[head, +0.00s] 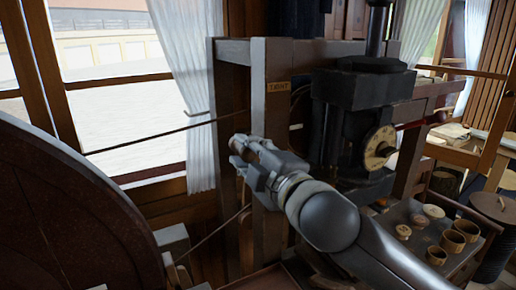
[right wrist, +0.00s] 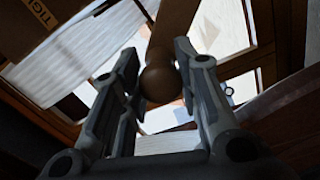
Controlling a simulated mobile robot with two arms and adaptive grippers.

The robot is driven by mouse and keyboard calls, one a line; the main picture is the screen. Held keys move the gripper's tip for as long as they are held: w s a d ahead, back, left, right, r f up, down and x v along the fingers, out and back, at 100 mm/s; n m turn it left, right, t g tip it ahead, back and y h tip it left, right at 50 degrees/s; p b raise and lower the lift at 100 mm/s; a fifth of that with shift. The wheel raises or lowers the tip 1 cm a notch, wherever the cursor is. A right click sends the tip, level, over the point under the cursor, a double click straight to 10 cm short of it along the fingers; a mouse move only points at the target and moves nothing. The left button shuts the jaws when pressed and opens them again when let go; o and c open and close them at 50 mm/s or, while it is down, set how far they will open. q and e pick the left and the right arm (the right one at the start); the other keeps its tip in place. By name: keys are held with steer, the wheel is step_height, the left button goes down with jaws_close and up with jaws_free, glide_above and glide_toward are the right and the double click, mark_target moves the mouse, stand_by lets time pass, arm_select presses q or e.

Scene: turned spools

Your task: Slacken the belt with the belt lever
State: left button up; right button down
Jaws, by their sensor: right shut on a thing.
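The belt lever (right wrist: 158,84) shows in the right wrist view as a brown wooden rod with a rounded end. It lies between the two fingers of my right gripper (head: 248,160), which is shut on it. In the head view the gripper covers most of the lever, in front of the wooden post (head: 270,115). A plate reading "TIGHT" (head: 278,87) is fixed high on that post, above the gripper. The thin belt (head: 165,135) runs from the large dark wheel (head: 75,215) at left toward the post. A lower run (head: 212,234) passes below my gripper. My left gripper is out of view.
A dark machine head with a round brass dial (head: 380,148) stands right of the post. A bench (head: 415,262) at lower right bears wooden cups (head: 452,241) and discs (head: 433,211). A curtained window is behind the belt.

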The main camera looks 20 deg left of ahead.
steer(key=shift+s+a+f, duration=0.15)
steer(key=shift+f, duration=0.25)
steer(key=c, duration=1.1)
jaws_free()
steer(key=v, duration=1.2)
steer(key=shift+s, duration=0.1)
